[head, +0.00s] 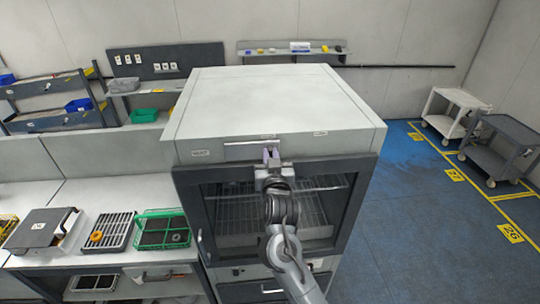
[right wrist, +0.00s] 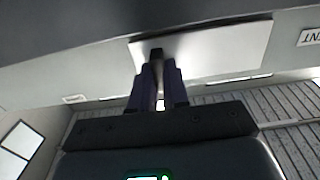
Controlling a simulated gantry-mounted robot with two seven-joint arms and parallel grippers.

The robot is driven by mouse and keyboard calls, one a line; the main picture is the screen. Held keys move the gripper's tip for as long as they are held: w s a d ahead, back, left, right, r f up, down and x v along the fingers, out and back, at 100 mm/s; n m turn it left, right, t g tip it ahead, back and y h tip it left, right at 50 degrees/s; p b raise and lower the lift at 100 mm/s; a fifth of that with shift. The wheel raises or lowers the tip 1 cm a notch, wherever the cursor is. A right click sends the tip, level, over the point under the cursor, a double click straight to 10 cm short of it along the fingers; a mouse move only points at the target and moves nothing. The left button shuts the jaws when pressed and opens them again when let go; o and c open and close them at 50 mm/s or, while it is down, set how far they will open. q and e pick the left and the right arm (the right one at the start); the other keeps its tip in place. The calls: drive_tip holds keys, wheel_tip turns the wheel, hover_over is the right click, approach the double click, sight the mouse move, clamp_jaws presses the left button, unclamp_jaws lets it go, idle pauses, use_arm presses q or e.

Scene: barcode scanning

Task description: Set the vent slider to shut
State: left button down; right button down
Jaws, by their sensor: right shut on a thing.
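The vent slider plate (head: 245,151) is a pale strip on the upper front of a grey cabinet, right of a "VENT" label (head: 200,153). My right gripper (head: 271,153) is at the plate's right end, its fingers pointing at the cabinet front. In the right wrist view, the plate (right wrist: 225,55) shows upside down, and a small dark knob (right wrist: 156,53) sits at the tips of the purple fingers. The right gripper (right wrist: 158,77) is shut on this knob. Small marks above the plate are too small to read. My left gripper is not in view.
The cabinet (head: 270,100) has a glass door (head: 362,200) below the slider. A bench at left holds a green basket (head: 162,229) and a dark tray (head: 106,232). Two carts (head: 452,112) (head: 502,148) stand at right; the blue floor between is clear.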

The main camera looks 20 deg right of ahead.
drive_tip(key=shift+a+f, duration=0.1)
drive_tip(key=shift+a, duration=0.15)
drive_tip(key=c, duration=1.4)
unclamp_jaws()
drive_tip(key=shift+o, duration=1.4)
drive_tip(key=shift+w+a, duration=0.1)
drive_tip(key=shift+a, duration=0.05)
drive_tip(key=s+a+b, duration=0.2)
drive_tip(key=s, duration=0.8)
drive_tip(key=shift+s, duration=0.3)
